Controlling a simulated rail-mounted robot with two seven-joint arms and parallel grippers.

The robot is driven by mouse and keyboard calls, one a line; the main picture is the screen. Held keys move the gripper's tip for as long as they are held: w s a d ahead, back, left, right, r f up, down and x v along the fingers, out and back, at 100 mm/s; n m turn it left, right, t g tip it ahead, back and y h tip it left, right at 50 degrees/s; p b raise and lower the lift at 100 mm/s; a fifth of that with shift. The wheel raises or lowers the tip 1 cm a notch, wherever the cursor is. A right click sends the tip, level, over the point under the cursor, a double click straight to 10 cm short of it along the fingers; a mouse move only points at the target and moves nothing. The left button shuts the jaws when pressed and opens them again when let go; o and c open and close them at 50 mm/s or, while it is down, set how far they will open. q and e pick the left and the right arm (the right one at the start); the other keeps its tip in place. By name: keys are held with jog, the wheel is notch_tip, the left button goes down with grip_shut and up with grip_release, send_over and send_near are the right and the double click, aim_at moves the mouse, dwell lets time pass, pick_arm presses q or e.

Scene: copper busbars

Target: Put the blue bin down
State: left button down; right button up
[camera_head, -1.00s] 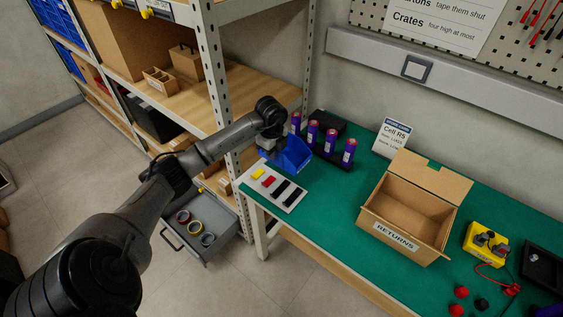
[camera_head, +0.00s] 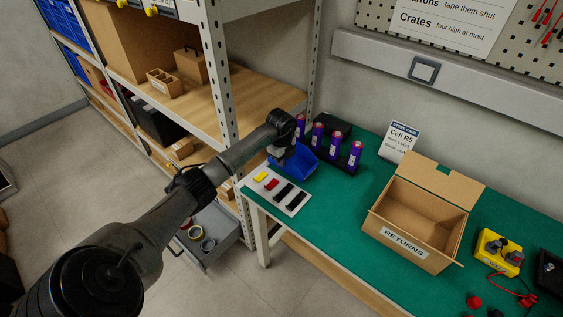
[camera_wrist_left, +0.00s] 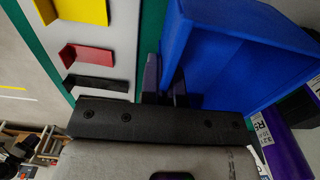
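The blue bin (camera_head: 301,164) is at the far left end of the green bench, between the white tray of coloured clips and the row of purple cylinders. My left gripper (camera_head: 284,157) comes down at the bin's left side. In the left wrist view, the fingers (camera_wrist_left: 166,92) pinch the near wall of the bin (camera_wrist_left: 235,55). Whether the bin's base touches the bench is hard to tell. My right gripper is in neither view.
The clip tray (camera_head: 276,191) lies just in front of the bin. Several purple cylinders in a dark holder (camera_head: 340,161) stand close behind and right. A cardboard returns box (camera_head: 418,222) is further right. A shelf upright (camera_head: 219,90) rises beside my left arm.

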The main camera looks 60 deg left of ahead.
pick_arm(q)
jog(key=shift+a, duration=0.1)
jog(key=c, duration=1.4)
grip_release()
jog(key=shift+f, duration=0.1)
jog(key=shift+o, duration=0.2)
notch_tip(320, 180, up, 11)
jog(key=p, duration=0.3)
jog(key=shift+r+p, duration=0.4)
jog(key=shift+r, duration=0.25)
